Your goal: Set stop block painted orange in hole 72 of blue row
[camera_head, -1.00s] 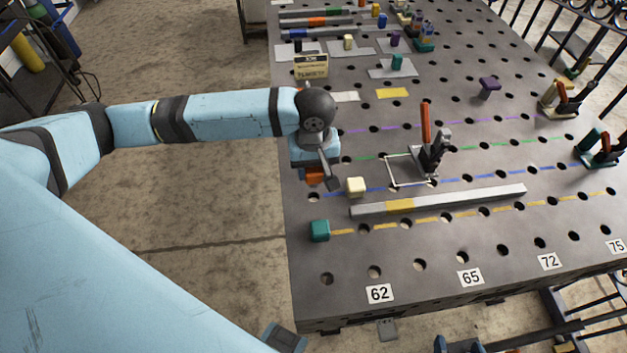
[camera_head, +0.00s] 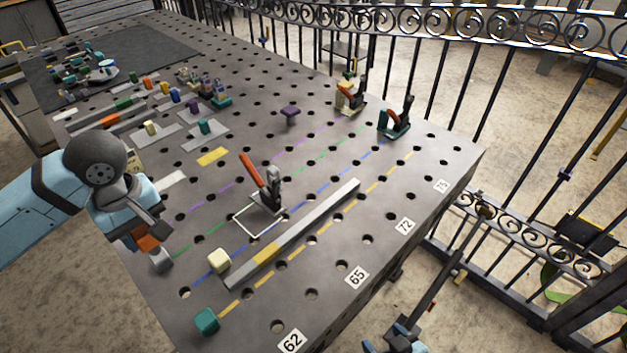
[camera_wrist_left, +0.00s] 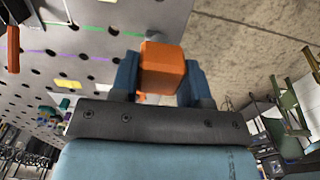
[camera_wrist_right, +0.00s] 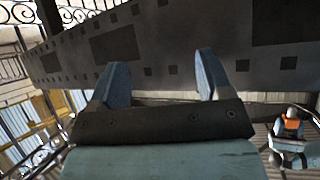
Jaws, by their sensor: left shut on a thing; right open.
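The orange stop block (camera_head: 148,242) is held in my left gripper (camera_head: 146,234), above the table's left edge; the left wrist view shows the block (camera_wrist_left: 163,68) between both fingers. The blue row (camera_head: 203,280) is a dashed blue line between the green and yellow ones, running up to the right. A cream block (camera_head: 218,261) stands near its near end. The 72 label (camera_head: 405,226) is on the right edge of the table; the long bar hides part of the rows. My right gripper (camera_wrist_right: 158,85) is open and empty beside the table's side.
A grey bar with a yellow band (camera_head: 310,233) lies between the blue and yellow rows. A toggle clamp with a red handle (camera_head: 265,190) stands mid-table. A teal clamp (camera_head: 396,122) stands far right.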

